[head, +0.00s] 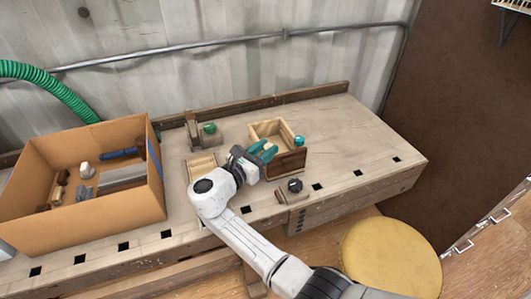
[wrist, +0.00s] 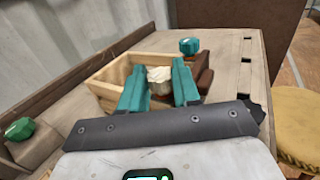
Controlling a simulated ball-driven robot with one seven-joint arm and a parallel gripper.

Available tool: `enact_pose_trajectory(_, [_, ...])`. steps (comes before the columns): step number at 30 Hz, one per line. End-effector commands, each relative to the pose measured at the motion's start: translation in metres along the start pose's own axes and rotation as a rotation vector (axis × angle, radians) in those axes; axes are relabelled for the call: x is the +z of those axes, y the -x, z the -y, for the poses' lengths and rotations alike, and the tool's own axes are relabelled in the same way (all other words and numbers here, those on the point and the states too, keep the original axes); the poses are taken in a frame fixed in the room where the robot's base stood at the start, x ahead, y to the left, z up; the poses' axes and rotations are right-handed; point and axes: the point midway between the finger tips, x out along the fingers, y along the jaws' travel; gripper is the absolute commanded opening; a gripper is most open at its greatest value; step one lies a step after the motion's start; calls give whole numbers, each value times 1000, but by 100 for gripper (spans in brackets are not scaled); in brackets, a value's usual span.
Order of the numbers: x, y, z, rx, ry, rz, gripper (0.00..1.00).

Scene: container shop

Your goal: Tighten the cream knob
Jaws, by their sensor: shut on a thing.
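The cream knob (wrist: 158,78) shows in the wrist view between the two teal fingers of my gripper (wrist: 160,88). The fingers are shut on its sides. A pale wooden box (wrist: 112,78) with an open top lies around and behind the knob in that view. In the head view my gripper (head: 264,153) is over the near left part of the same box (head: 262,127), and I cannot make out the cream knob there. The knob's lower part and its seat are hidden.
A green knob (head: 209,128), a teal knob (head: 299,140) and a dark knob (head: 295,185) stand near the box. A small wooden tray (head: 197,158) lies left. A large cardboard box (head: 100,210) holds several items. The bench's right end (head: 370,150) is clear. A yellow stool (head: 390,257) stands in front.

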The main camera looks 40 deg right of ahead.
Motion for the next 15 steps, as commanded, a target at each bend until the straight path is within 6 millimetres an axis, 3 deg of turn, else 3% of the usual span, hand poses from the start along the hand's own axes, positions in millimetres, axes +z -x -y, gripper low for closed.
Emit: enact_pose_trajectory(15, [2, 0, -1, -66, -3, 2, 1])
